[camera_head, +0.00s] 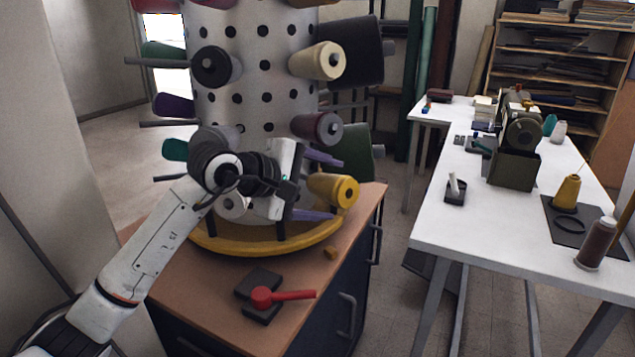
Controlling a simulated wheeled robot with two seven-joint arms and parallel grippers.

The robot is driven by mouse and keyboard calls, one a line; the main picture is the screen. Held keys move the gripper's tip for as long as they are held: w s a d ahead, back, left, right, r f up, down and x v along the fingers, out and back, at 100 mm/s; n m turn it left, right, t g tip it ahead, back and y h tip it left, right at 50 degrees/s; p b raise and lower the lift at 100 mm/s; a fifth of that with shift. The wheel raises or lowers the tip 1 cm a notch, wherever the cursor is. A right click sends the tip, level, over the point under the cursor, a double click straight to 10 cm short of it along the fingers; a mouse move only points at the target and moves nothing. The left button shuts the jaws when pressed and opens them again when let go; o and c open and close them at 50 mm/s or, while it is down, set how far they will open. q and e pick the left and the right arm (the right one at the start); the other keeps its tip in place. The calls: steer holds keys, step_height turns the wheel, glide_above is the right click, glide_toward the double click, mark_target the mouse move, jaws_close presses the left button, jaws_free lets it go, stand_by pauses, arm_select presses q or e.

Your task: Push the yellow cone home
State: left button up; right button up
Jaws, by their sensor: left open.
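A yellow cone (334,190) lies on its side on the lower right of a round, perforated grey rack (262,88). Its end with a dark centre faces right and toward me. My left gripper (290,190) is open, just left of the cone in the picture, in front of the rack. I cannot tell whether it touches the cone. The arm hides part of the rack's lower middle, and the peg inside the cone is hidden. Another yellow cone (567,193) stands upright on the white table at the right. My right gripper is not in view.
Cream (318,61), dark red (317,128) and black cones stick out of the rack near the arm. A yellow ring (225,246) surrounds its foot on a wooden cabinet top (205,300). A red-handled tool (283,297) lies in front. The white table (445,232) holds a sewing machine.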

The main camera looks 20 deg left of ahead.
arm_select(q)
steer(key=x, duration=0.3)
steer(key=shift+w+d+f, duration=0.1)
steer(key=shift+w+d, duration=0.05)
steer(key=shift+w+d+f, duration=0.15)
steer(key=shift+w+f, duration=0.05)
steer(key=shift+w, duration=0.1)
steer(key=shift+c, duration=0.2)
